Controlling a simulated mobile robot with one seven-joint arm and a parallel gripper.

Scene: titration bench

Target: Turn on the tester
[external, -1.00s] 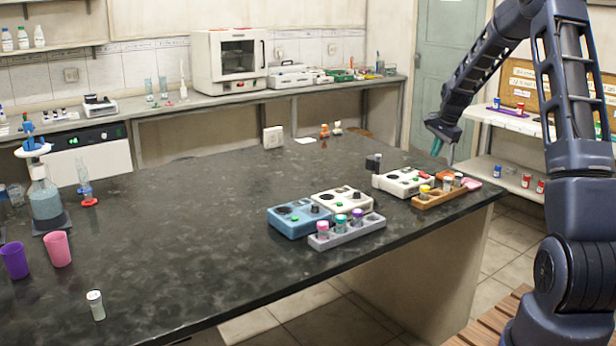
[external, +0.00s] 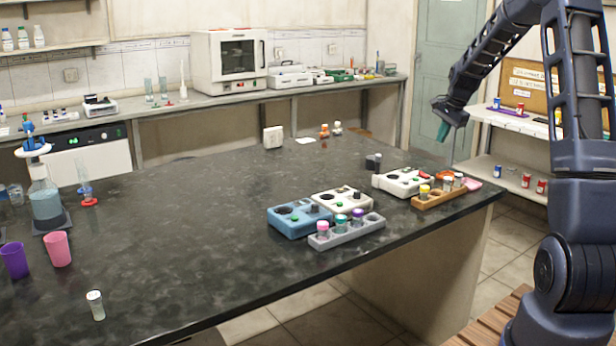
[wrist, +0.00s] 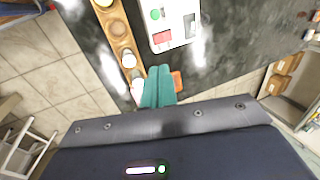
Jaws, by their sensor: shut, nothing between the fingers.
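A white tester-like box (external: 403,182) with a dark round well, a green button and a red button lies at the right end of the dark bench. In the wrist view, the white box (wrist: 173,10) shows at the top, with its green button (wrist: 155,14), red button (wrist: 162,38) and a grey panel. Another white box (external: 341,201) and a blue box (external: 299,218) lie further left; I cannot tell which is the tester. My gripper (external: 442,132), with teal fingers, is shut and empty above the bench's far right edge, apart from the boxes. The fingers also show in the wrist view (wrist: 158,88).
A brown rack (external: 439,198) with capped vials stands in front of the right white box, and a grey rack (external: 346,232) with vials in front of the others. A small dark block (external: 373,162) stands behind. The middle of the bench is clear.

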